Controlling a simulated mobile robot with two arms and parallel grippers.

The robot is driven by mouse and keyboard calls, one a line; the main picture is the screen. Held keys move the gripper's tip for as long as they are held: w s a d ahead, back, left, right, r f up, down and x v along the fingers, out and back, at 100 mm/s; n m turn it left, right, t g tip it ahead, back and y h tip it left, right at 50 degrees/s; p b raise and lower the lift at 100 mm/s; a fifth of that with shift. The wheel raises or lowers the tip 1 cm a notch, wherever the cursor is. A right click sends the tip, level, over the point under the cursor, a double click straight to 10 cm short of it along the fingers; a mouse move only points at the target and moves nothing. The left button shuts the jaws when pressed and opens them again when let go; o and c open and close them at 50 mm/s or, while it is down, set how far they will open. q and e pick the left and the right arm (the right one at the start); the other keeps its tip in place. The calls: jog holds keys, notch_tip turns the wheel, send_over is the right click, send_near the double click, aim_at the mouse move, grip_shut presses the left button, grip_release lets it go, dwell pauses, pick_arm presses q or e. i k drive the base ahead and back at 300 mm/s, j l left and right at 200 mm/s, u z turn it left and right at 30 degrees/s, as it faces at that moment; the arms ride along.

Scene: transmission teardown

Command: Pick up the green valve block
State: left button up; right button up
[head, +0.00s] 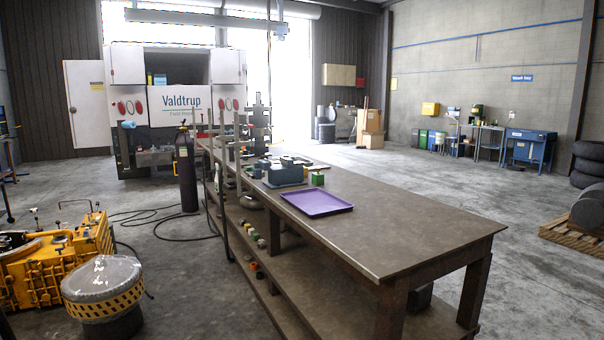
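A small green block (318,180) stands on the workbench top, just behind the purple tray and to the right of a blue-grey bin. It looks like the green valve block, with a small pale spot on its top. Other greenish parts lie farther back on the bench, too small to tell apart. Neither of my grippers is in view.
The workbench (400,235) runs from the foreground to the back, its near top bare. A purple tray (310,203) and a blue-grey bin (285,174) sit on it. Yellow machinery (60,255) and a grey drum (104,290) stand left; open floor lies right.

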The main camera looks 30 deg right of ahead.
aim_at(317, 179)
jog(key=z, duration=0.9)
jog(key=i+j, duration=0.1)
jog(key=i, duration=1.2)
jog(key=i+j+z, duration=0.1)
jog(key=i, duration=0.55)
jog(key=i+j, duration=0.2)
jog(key=i, duration=0.5)
jog(key=z, duration=0.3)
jog(key=i+j+z, duration=0.1)
jog(key=z, duration=0.35)
jog(key=j+z, duration=0.3)
jog(key=z, duration=0.15)
jog(key=i+j+z, duration=0.1)
jog(key=j+z, duration=0.15)
jog(key=z, duration=0.15)
jog(key=j+z, duration=0.2)
jog(key=z, duration=0.25)
